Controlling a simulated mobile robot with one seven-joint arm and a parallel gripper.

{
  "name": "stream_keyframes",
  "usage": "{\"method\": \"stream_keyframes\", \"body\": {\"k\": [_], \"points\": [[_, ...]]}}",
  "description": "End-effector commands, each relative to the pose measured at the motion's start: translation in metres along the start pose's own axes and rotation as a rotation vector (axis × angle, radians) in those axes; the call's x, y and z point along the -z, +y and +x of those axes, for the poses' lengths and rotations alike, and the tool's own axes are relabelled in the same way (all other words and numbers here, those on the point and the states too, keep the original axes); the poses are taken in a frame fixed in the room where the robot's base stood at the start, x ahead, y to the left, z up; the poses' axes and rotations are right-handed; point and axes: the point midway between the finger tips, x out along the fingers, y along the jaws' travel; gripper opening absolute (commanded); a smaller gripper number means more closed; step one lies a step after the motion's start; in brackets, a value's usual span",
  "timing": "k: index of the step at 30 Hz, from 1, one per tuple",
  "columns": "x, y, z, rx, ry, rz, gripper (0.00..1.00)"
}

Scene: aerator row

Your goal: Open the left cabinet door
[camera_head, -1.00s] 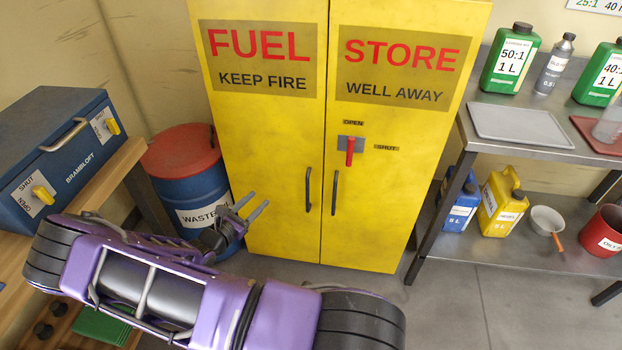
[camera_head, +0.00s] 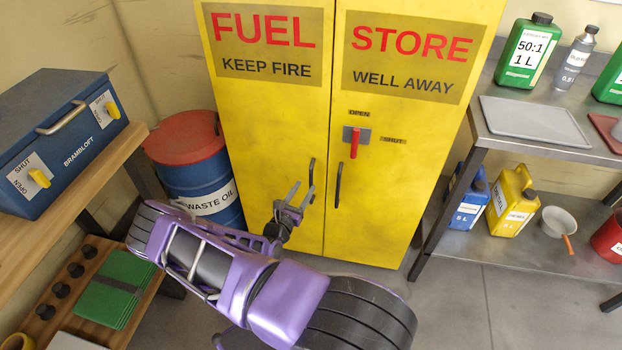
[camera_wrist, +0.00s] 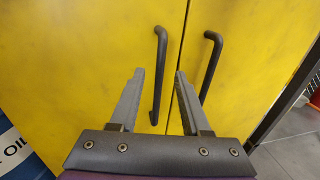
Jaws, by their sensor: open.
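The yellow fuel cabinet has a left door (camera_head: 266,130) and a right door (camera_head: 385,200), both closed. The left door's dark vertical handle (camera_head: 311,182) sits close to the middle seam, and the right door's handle (camera_head: 338,185) is just across it. My gripper (camera_head: 300,193) is open and empty in front of the left door's lower part, near the left handle. In the wrist view the left handle (camera_wrist: 159,75) runs between the open fingers (camera_wrist: 156,98), beyond the tips, and its lower end shows between them. I cannot tell any contact. The right handle (camera_wrist: 211,65) lies beyond the right finger.
A blue waste oil drum (camera_head: 200,185) stands left of the cabinet. A metal shelf (camera_head: 500,128) with containers stands right. A wooden bench with a blue box (camera_head: 65,145) is at left.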

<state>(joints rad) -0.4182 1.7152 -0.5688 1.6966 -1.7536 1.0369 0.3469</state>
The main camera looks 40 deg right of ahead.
Motion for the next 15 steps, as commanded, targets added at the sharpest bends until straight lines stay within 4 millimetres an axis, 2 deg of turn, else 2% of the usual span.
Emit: {"method": "stream_keyframes", "body": {"k": [1,6,10,15], "points": [[0.002,-0.001,0.012,0.003,0.000,0.000,0.47],[0.001,-0.001,0.041,0.002,0.000,0.000,0.47],[0.001,0.000,0.054,0.000,0.000,0.000,0.47],[0.000,0.000,0.062,0.000,0.001,-0.001,0.47]]}}
